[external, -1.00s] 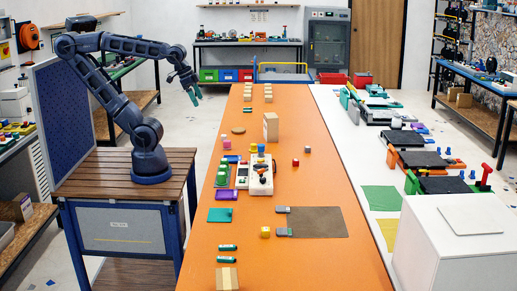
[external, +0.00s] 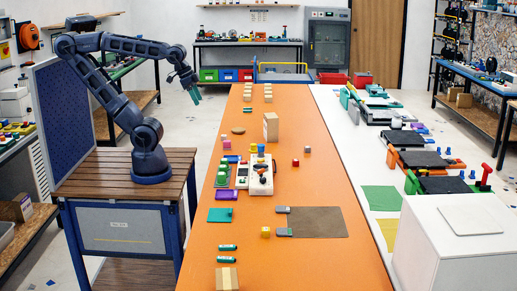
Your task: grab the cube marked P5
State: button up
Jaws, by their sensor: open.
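No P5 marking is legible at this size, so I cannot tell which cube bears it. Small cubes on the orange table (external: 330,185) include a red one (external: 295,162), a brownish one (external: 307,149) and a yellow one (external: 265,232) near the brown mat. Small tan blocks (external: 268,91) stand in rows at the far end. My gripper (external: 196,96), with teal fingers, hangs open and empty in the air left of the table's far part, apart from all the cubes.
A brown mat (external: 318,222) lies nearer. Green cylinders (external: 228,247) lie at the front left. The table's right strip is mostly clear.

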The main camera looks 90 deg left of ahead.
jog(key=c, duration=0.5)
jog(key=shift+o, duration=0.2)
jog(key=shift+w, duration=0.1)
